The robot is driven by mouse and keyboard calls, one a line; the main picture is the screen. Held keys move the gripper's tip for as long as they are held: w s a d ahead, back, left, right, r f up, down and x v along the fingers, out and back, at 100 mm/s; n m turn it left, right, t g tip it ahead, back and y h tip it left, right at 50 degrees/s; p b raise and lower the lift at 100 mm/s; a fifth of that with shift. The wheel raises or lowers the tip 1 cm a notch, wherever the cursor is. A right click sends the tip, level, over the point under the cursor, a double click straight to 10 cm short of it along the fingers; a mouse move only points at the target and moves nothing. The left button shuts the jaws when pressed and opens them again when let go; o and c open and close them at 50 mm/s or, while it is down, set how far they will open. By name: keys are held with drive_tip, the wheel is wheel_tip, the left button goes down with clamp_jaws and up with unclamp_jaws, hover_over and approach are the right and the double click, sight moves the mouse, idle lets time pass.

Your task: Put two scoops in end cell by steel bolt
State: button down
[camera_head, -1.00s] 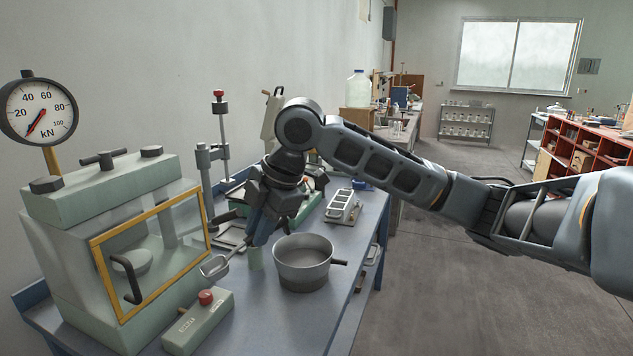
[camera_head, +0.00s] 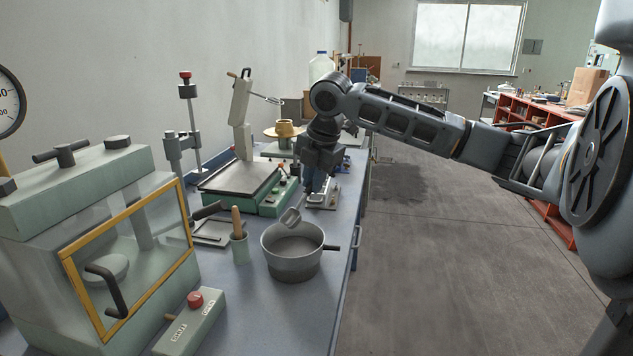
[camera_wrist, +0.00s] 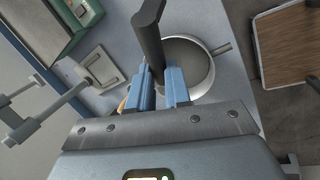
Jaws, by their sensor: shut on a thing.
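My gripper (camera_head: 311,192) is shut on a metal scoop (camera_head: 291,217). The scoop's bowl hangs tilted over the back rim of a grey round pan (camera_head: 293,262). Whether the bowl holds anything is unclear. In the wrist view the blue fingers of my gripper (camera_wrist: 161,88) close on the scoop (camera_wrist: 148,38), with the pan (camera_wrist: 205,83) just behind. The pan holds grey material. The metal mould with cells (camera_head: 326,204) lies behind my gripper, which partly hides it. I cannot make out a steel bolt or which end it is at.
A green cup (camera_head: 240,250) with a wooden handle stands left of the pan. The press with a yellow-framed door (camera_head: 130,250) and a red-button box (camera_head: 190,325) are at front left. A green machine (camera_head: 245,185) stands behind. The bench's right edge is close to the pan.

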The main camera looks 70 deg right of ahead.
drive_tip(key=a+f+h+b, duration=0.1)
drive_tip(key=w+f+g+h+b, duration=0.1)
drive_tip(key=b, duration=0.1)
drive_tip(key=shift+a+f+n, duration=0.1)
drive_tip(key=shift+a+n, duration=0.2)
drive_tip(key=shift+a, duration=0.05)
wheel_tip(320, 180, down, 6)
drive_tip(key=b, duration=0.3)
drive_tip(key=shift+a+h, duration=0.15)
drive_tip(key=shift+h, duration=0.15)
drive_tip(key=shift+f, duration=0.1)
